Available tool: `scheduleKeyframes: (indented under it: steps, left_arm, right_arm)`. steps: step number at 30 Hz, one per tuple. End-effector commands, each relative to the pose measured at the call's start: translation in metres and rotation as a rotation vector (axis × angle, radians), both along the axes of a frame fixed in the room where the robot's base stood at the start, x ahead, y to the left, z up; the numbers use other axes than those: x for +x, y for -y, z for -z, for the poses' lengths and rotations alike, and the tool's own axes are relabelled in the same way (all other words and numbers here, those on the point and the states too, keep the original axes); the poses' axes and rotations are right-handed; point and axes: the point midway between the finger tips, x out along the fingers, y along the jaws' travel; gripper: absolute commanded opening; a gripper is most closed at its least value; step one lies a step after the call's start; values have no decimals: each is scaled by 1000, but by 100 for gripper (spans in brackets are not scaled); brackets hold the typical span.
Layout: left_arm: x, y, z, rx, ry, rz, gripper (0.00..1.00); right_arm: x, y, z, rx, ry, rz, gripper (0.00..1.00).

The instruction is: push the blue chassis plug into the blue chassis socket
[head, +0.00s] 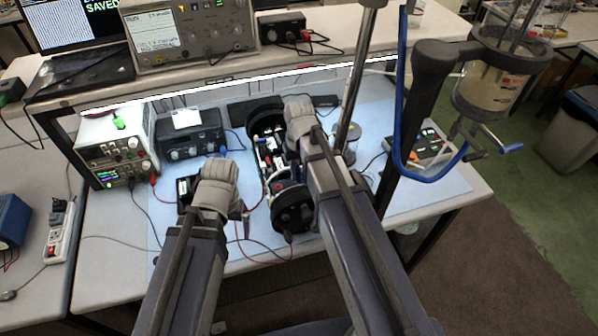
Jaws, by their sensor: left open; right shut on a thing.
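An open black cylinder chassis (264,158) with exposed boards and wires lies on the light blue mat (120,232), between dark round ends. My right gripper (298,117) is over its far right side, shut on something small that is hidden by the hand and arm. I cannot make out the blue chassis plug or the blue chassis socket for certain. A small blue and red patch (283,186) shows near the chassis's near end. My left gripper (216,182) is open, left of the chassis and apart from it.
Bench instruments (118,150) and a dark power supply (188,134) stand behind to the left. A metal post (356,75) and a blue hose (397,110) rise to the right of my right arm. Loose red and black leads cross the mat near the chassis.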

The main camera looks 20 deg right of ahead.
Motion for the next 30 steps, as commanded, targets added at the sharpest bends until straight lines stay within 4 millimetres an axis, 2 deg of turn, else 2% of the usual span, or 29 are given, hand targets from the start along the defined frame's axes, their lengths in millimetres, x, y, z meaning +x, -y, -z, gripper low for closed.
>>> scheduleKeyframes:
  steps: [27,28,30]
  left_arm:
    - [0,0,8,0,0,0,100]
    - [0,0,7,0,0,0,100]
    - [0,0,6,0,0,0,100]
  right_arm:
    - [0,0,8,0,0,0,0]
    - [0,0,7,0,0,0,28]
    - [0,0,6,0,0,0,36]
